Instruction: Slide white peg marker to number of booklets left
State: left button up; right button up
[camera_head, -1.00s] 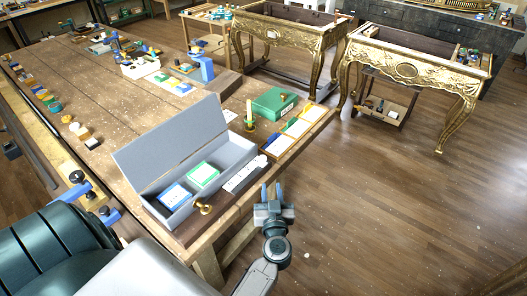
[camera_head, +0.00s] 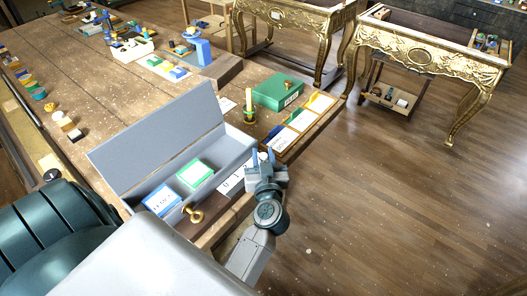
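A grey open box (camera_head: 222,141) with its lid raised stands on the workbench. It holds a blue booklet (camera_head: 162,200) and a green booklet (camera_head: 195,173), with bare room to their right. A white number strip (camera_head: 232,181) lies along the box's front side, partly covered by my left gripper. My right gripper is not in view.
A brass knob (camera_head: 194,213) stands at the box's front. Behind are a candle holder (camera_head: 249,112), a green box (camera_head: 278,92) and a tray (camera_head: 279,143) of coloured cards. Gilt consoles (camera_head: 425,57) stand at the back. The floor at right is clear.

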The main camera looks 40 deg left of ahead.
pick_arm(q)
grip_shut()
jog(key=shift+s+r, duration=0.1)
jog(key=shift+s, duration=0.05)
jog(key=s+p, duration=0.2)
jog(key=s, duration=0.1)
jog(key=shift+r+p, duration=0.1)
jog(key=shift+p, duration=0.25)
jog(key=shift+s+a, duration=0.1)
jog(key=shift+s, duration=0.4)
grip_release()
jog(key=shift+f, duration=0.2)
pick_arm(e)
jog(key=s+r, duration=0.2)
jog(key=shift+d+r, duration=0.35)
